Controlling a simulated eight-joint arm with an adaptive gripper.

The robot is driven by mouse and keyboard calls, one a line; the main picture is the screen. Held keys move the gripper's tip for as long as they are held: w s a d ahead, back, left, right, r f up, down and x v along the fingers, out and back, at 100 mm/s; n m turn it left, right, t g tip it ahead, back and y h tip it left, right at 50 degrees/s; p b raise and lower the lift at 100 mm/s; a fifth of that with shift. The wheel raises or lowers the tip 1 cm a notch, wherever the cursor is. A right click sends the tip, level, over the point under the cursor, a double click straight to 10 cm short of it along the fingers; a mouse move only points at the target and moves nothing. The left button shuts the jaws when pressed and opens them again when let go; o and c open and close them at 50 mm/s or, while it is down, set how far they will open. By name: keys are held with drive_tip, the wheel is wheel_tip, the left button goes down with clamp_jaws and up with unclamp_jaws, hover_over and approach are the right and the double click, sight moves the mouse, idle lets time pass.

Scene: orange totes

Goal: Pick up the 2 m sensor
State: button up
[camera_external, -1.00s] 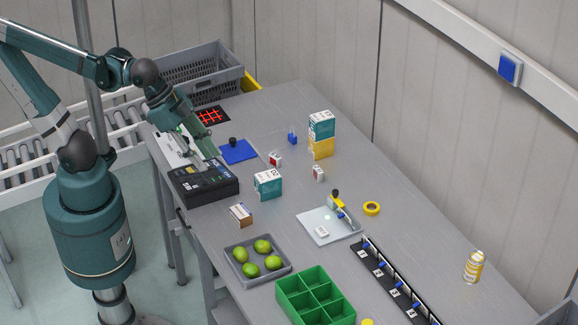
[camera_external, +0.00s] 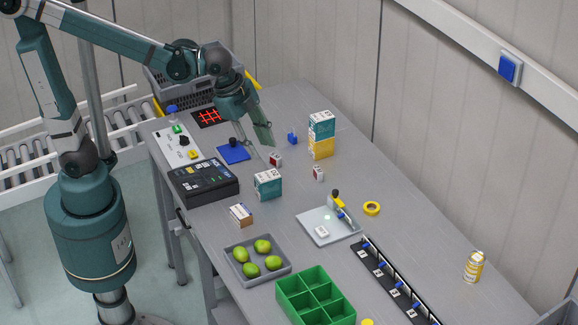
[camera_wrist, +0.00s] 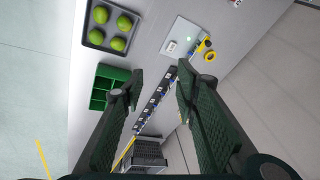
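A black rack (camera_external: 385,272) holds several small blue-tipped items, with white labels along it; it runs along the right front of the table. It also shows in the wrist view (camera_wrist: 158,101), between and beyond my fingers. The label print is too small to read, so I cannot tell which item is the 2 m sensor. A pale plate (camera_external: 318,232) bears a white label and a yellow-and-blue fitting. My gripper (camera_external: 262,150) is above the table near the blue mat, far from the rack. In the wrist view its fingers (camera_wrist: 160,85) are apart with nothing held between them.
A teal-and-white box (camera_external: 268,184) and small red-and-white boxes (camera_external: 276,159) stand near my gripper. A black control box (camera_external: 203,182) is at the left edge. A tray of limes (camera_external: 240,274) and a green divided bin (camera_external: 296,296) lie in front. Table right of the plate is mostly clear.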

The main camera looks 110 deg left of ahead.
drive_tip(key=w+a+f+m+g+b, duration=0.1)
drive_tip(key=w+a+f, duration=0.35)
drive_tip(key=a, duration=0.35)
drive_tip(key=w+a+f+m+g+b, duration=0.1)
drive_tip(key=w+a+f+m, duration=0.15)
drive_tip(key=a+f, duration=0.45)
drive_tip(key=m+g+h+b, duration=0.1)
drive_tip(key=m+g, duration=0.1)
drive_tip(key=m, duration=0.1)
hover_over(318, 168)
drive_tip(key=shift+n, duration=0.25)
drive_tip(key=f, duration=1.5)
drive_tip(key=shift+w+d, duration=0.1)
drive_tip(key=shift+d, duration=0.25)
drive_tip(key=shift+a+f, duration=0.3)
drive_tip(key=shift+f, duration=0.05)
drive_tip(key=shift+f, duration=1.25)
drive_tip(key=shift+f, duration=0.15)
drive_tip(key=shift+f, duration=2.5)
